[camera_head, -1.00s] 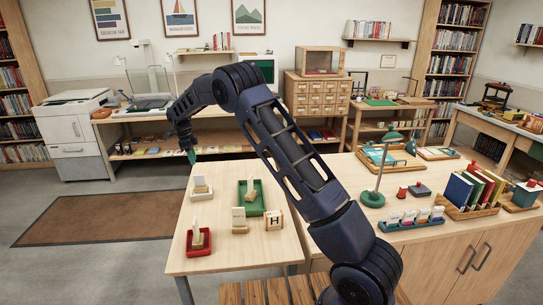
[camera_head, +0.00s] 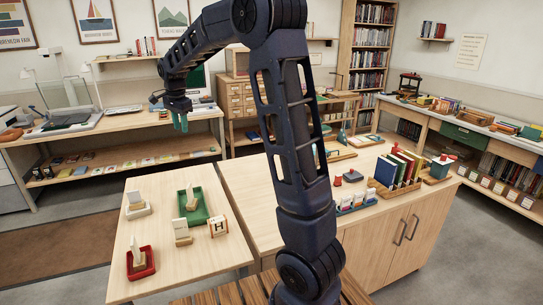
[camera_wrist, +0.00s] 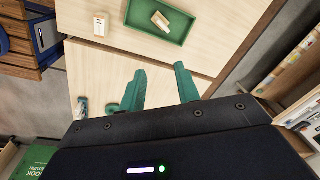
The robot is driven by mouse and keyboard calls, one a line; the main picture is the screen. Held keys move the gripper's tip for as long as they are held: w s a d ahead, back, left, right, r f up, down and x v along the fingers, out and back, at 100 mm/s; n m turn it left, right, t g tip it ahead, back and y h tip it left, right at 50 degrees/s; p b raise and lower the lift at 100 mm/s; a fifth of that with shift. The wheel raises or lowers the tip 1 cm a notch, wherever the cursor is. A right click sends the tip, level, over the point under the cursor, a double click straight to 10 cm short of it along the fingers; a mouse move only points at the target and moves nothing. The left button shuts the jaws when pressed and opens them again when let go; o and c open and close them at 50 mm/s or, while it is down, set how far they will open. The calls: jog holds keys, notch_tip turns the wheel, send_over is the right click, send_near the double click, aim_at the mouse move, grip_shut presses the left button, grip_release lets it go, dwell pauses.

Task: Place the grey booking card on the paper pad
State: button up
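My gripper (camera_head: 180,122) is raised beyond the far edge of the small light-wood table (camera_head: 200,262). In the wrist view its two green fingers (camera_wrist: 162,78) are apart with nothing between them. Several small stands with pale upright cards are on that table: one on a white base (camera_head: 136,205), one in a green tray (camera_head: 192,203), one on a wooden base (camera_head: 182,232) and one in a red tray (camera_head: 138,262). I cannot tell which, if any, is the grey booking card. I cannot make out the paper pad with certainty.
An H-marked block (camera_head: 218,226) stands beside the green tray. The cabinet (camera_head: 390,225) on the right bears a book rack (camera_head: 398,186) and a row of small cards (camera_head: 355,201). A long work table (camera_head: 110,135) runs behind. The small table's front right is bare.

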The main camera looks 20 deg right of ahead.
jog(key=s+d+r+n+t, duration=0.1)
jog(key=s+d+r+n, duration=0.2)
jog(key=s+d, duration=0.55)
jog(key=s+d+r+n+t, duration=0.1)
jog(key=s+d+r+n, duration=0.15)
jog(key=s+d, duration=0.6)
jog(key=s+d+f+n, duration=0.2)
jog(key=s+f, duration=0.1)
jog(key=s, duration=0.6)
jog(key=s+d+f+n+t, duration=0.1)
jog(key=s+d+f+n, duration=0.2)
jog(key=s, duration=0.7)
jog(key=shift+f+n, duration=0.15)
jog(key=shift+n, duration=0.2)
